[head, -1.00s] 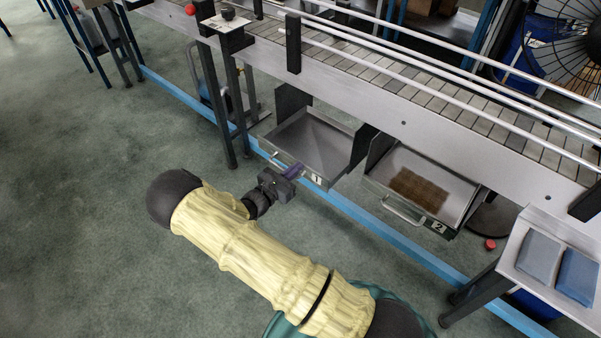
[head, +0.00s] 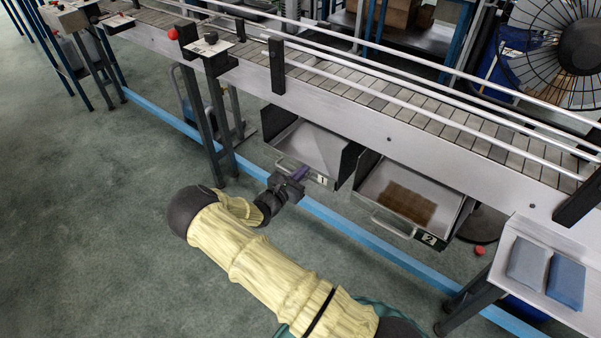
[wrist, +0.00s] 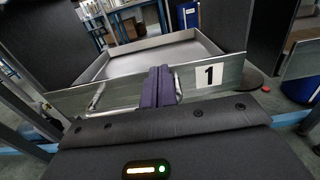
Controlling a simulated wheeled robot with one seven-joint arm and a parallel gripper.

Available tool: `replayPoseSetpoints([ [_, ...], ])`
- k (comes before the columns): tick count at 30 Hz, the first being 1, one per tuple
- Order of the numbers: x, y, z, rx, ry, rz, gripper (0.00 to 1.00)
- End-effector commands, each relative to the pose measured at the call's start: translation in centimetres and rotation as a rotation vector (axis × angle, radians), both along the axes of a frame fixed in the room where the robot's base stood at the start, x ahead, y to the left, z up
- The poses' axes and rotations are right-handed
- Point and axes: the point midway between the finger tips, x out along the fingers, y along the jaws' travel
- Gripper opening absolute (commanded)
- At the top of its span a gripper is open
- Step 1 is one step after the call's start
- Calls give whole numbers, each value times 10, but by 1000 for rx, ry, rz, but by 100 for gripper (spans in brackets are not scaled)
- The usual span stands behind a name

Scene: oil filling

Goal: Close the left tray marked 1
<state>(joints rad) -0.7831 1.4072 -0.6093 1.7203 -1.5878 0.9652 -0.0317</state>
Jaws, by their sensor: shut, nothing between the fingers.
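The left tray marked 1 (head: 312,147) hangs under the conveyor, pulled partly out and empty. In the wrist view its front panel (wrist: 222,76) carries the label 1, with a metal handle (wrist: 98,98) at the left. My gripper (head: 301,173) is at the front of this tray, beside the label. In the wrist view the purple fingers of my gripper (wrist: 158,84) are together with nothing between them, in front of the panel and right of the handle's left part. They overlap the panel in view; I cannot tell whether they touch it.
A second tray marked 2 (head: 446,199) is open to the right and holds a brown patch. A blue floor rail (head: 340,220) runs below the trays. A side shelf with two blue-grey cloths (head: 566,281) is at the right.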

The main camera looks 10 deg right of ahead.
Motion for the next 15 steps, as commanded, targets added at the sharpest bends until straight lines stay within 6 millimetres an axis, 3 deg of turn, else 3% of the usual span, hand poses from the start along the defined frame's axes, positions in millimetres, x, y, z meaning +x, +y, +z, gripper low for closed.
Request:
replayPoseSetpoints([
  [8,4,-7,5,-6,-7,-6,0],
  [15,-10,16,5,-5,-5,-3,0],
])
